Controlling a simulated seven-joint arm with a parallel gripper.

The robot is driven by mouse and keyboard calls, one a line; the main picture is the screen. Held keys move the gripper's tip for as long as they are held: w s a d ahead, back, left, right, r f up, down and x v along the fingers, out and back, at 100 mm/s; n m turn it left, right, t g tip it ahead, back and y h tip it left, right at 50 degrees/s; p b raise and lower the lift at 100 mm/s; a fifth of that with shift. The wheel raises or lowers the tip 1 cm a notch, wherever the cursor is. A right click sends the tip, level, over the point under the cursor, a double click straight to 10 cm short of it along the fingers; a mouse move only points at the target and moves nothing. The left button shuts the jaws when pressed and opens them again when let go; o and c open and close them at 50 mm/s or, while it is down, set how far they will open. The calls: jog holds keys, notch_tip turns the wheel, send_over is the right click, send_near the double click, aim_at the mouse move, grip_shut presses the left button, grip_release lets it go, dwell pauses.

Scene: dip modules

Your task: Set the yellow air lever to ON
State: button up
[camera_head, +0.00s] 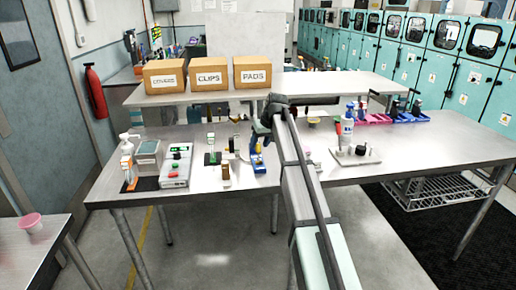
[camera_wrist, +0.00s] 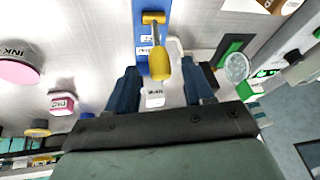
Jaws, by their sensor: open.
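The yellow air lever (camera_wrist: 157,50) sits on a blue plate (camera_wrist: 141,32) with a white label in the wrist view. Its thick rounded handle end lies between the tips of my gripper (camera_wrist: 162,72), with a visible gap on both sides. In the head view the yellow lever (camera_head: 258,161) is small, on its blue base on the front part of the bench, and my gripper (camera_head: 262,133) is just above and behind it. My gripper is open and empty. The lever's ON or OFF marking is not readable.
A clear round disc (camera_wrist: 237,67) on a green-marked stand is close right of my gripper in the wrist view. A pink INK pot (camera_wrist: 18,70) is at the left. Labelled boxes (camera_head: 208,73) stand on the raised shelf.

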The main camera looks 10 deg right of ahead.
aim_at(259, 145)
jog(key=shift+x, duration=1.6)
grip_shut()
